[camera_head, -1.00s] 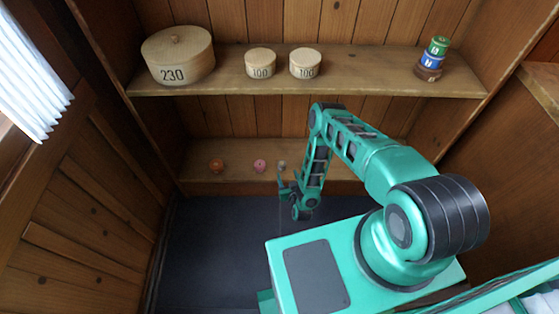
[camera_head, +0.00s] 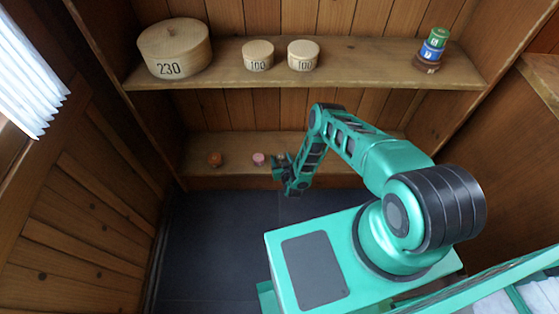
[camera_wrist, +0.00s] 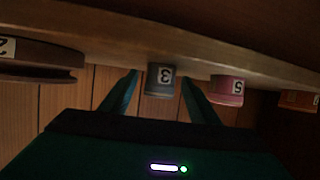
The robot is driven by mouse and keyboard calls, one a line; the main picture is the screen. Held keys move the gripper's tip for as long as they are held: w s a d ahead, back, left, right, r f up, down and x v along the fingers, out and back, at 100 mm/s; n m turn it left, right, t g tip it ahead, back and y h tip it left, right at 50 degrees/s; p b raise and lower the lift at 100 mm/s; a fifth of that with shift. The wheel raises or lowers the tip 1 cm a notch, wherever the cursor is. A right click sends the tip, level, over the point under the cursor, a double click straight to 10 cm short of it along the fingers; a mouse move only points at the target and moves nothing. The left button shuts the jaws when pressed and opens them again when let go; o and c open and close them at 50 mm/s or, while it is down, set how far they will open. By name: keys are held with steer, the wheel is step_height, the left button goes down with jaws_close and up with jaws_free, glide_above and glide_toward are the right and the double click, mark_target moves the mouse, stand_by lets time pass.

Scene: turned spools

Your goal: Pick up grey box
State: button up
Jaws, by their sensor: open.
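The grey box, a small round grey piece marked 3 (camera_wrist: 161,84), shows in the wrist view between my two fingers. The wrist picture looks upside down, with the shelf board above. My gripper (camera_wrist: 160,100) is open, one finger on each side of the grey piece; I cannot tell whether they touch it. In the head view my gripper (camera_head: 279,164) is at the front of the lower shelf (camera_head: 235,171), and the grey piece is largely hidden behind it.
A pink piece marked 5 (camera_wrist: 228,88) sits close beside one finger, with an orange piece (camera_wrist: 299,99) beyond. A wide brown piece (camera_wrist: 40,66) is on the other side. The upper shelf (camera_head: 350,75) holds round boxes and a spool stack (camera_head: 432,52).

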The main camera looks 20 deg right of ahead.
steer(key=shift+w, duration=0.15)
steer(key=c, duration=1.1)
steer(key=shift+c, duration=0.2)
